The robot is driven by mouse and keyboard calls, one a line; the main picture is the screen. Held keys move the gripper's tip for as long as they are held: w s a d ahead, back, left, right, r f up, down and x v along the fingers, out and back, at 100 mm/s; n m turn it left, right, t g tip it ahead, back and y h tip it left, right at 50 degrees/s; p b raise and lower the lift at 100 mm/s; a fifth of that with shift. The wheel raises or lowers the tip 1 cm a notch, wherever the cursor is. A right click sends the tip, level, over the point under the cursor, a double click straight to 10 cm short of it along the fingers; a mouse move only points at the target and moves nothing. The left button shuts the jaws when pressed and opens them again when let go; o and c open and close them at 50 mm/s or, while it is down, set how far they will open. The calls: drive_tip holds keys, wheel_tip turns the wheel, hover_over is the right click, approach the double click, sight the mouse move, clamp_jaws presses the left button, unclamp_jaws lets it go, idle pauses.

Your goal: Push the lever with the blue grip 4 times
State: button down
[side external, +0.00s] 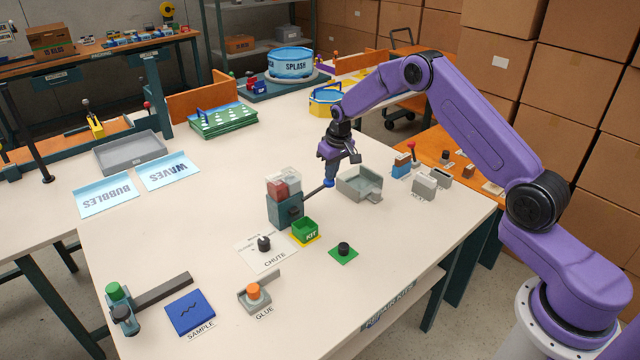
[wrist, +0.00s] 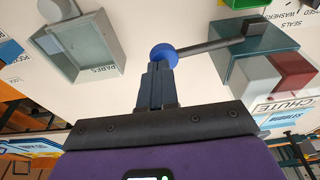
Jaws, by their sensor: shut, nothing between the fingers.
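The lever's blue grip (side external: 329,183) is a round knob at the end of a dark rod. The rod (side external: 314,191) comes out of the right side of a teal dispenser box (side external: 284,211). The grip (wrist: 164,56) and rod (wrist: 211,44) also show in the wrist view. My gripper (side external: 331,178) is shut and empty, pointing down at the blue grip. In the wrist view my gripper's fingertips (wrist: 158,68) are right at the knob and seem to touch it; a small gap cannot be ruled out.
The dispenser carries clear and red hoppers (side external: 284,183). A green KIT bin (side external: 305,231) stands in front of it. A grey spares tray (side external: 359,185) is just right of my gripper. A black knob on a green plate (side external: 344,249) is nearer.

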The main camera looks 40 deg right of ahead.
drive_tip(key=shift+r, duration=2.1)
wheel_tip(320, 180, up, 5)
drive_tip(key=shift+f, duration=3.05)
